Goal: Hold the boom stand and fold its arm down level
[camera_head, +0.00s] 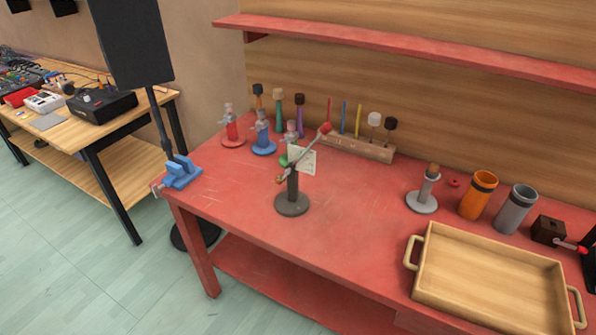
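The boom stand stands upright on the red workbench (345,240), left of the bench's middle. It has a round dark base (292,205) and a short dark post (292,186). Its thin arm (306,151) is tilted, rising to the right to a red tip (325,128). The arm's lower end (279,179) has a small orange-brown piece and hangs just left of the post. A pale card (302,160) shows right behind the arm; I cannot tell whether it touches the stand. Neither of my grippers is in view.
Clamp-like stands (263,147) and a wooden rack (358,147) of sticks and mallets stand behind. A grey stand (422,202), an orange cup (477,196), a grey cup (515,209) and a handled tray (490,284) occupy the right. A blue vise (182,172) sits at the left corner.

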